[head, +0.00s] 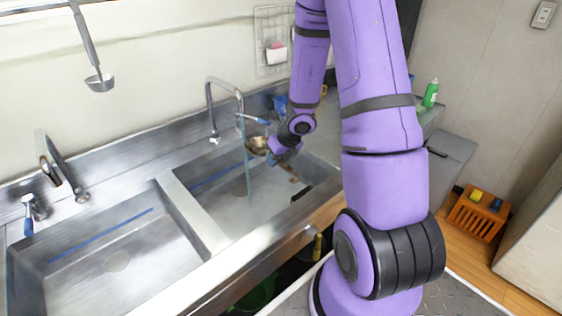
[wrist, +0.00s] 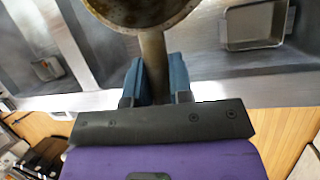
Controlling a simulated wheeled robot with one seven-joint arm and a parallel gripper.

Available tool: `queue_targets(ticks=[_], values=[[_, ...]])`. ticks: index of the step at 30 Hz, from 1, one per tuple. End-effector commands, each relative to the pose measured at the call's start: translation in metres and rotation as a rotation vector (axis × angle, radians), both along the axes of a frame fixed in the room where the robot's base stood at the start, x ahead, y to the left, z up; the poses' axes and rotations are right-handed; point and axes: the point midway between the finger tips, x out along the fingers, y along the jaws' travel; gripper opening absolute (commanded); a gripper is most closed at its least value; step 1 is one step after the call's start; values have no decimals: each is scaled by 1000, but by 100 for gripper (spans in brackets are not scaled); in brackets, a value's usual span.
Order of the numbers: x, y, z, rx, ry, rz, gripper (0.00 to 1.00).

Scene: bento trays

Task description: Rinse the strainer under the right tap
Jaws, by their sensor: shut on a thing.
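The strainer (head: 257,144) is a brownish metal bowl with a handle, held over the right basin. In the wrist view its bowl (wrist: 140,8) fills the top edge and its handle (wrist: 153,60) runs down between my fingers. My gripper (head: 275,155) is shut on the handle; the blue-grey fingers (wrist: 156,85) flank it. The right tap (head: 225,84) arches over the right basin. A pale blue stream (head: 247,170) falls from its spout into the basin. The strainer bowl is just right of the stream; I cannot tell whether they touch.
The left basin (head: 100,247) with the left tap (head: 62,165) is empty. A divider (head: 190,205) separates the basins. A ladle (head: 98,80) hangs at the upper left. A rectangular metal container (wrist: 252,45) shows in the wrist view. A green bottle (head: 431,94) stands right, behind my arm.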

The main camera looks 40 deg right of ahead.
Motion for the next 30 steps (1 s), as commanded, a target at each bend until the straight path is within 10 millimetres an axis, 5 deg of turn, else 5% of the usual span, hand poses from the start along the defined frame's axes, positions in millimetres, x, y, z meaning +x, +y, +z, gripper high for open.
queue_targets(ticks=[30], values=[[75,2,-15,0,-1,1,0]])
